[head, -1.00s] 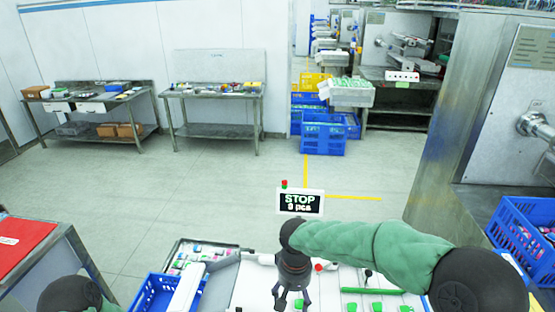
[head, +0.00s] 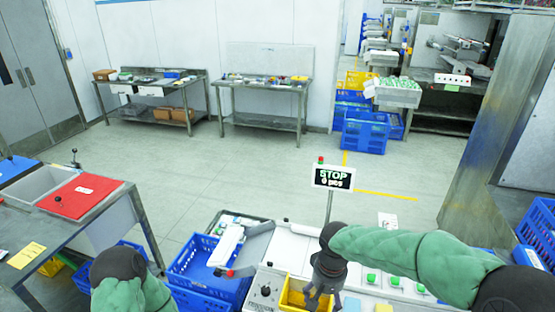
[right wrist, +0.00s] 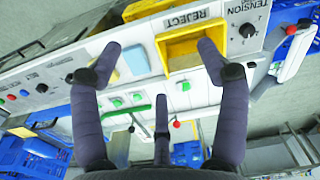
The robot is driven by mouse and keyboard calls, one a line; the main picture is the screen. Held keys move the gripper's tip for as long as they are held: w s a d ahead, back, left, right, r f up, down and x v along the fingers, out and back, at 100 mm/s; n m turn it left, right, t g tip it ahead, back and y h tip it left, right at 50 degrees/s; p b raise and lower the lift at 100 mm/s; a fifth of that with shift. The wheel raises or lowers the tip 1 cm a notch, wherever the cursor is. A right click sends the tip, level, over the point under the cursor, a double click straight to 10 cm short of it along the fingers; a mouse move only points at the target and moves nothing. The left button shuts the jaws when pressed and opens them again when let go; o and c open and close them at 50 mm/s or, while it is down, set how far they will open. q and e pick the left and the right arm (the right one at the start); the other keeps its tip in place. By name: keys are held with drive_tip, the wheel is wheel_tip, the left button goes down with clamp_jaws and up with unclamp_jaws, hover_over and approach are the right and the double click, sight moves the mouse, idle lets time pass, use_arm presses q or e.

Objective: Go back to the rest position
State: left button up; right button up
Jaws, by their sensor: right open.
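My right gripper (head: 318,303) is open and empty. In the head view it hangs at the bottom, in front of the yellow bin (head: 293,297) on the machine's control side. In the right wrist view its spread dark fingers (right wrist: 160,50) frame the yellow bin, labelled REJECT (right wrist: 188,45); I cannot tell if they touch it. My right arm, in a green sleeve, comes in from the right. Of my left arm, only the green sleeve and dark joint show at the bottom left in the head view; the left gripper is out of view.
A STOP display (head: 333,177) stands on a post behind the right gripper. A blue crate (head: 205,268) is left of the machine. A steel table with a red sheet (head: 80,196) is at left. Open floor lies beyond, before two benches.

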drive_tip(key=s+a+f+y+b, duration=0.1)
drive_tip(key=s+a+f+b, duration=0.1)
drive_tip(key=f, duration=0.9)
drive_tip(key=s+a+f+y+b, duration=0.1)
drive_tip(key=s+f+y+b, duration=0.15)
drive_tip(key=f, duration=0.75)
use_arm(q)
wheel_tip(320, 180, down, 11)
drive_tip(key=b, duration=0.5)
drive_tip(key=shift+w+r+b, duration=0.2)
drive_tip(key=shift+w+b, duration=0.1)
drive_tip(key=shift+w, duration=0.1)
use_arm(e)
drive_tip(key=s+f+m, duration=0.1)
drive_tip(key=s+f, duration=0.4)
drive_tip(key=f, duration=0.4)
drive_tip(key=s+f+m, duration=0.1)
drive_tip(key=s+f, duration=0.4)
drive_tip(key=f, duration=0.5)
drive_tip(key=shift+s+d, duration=0.2)
drive_tip(key=shift+s, duration=0.15)
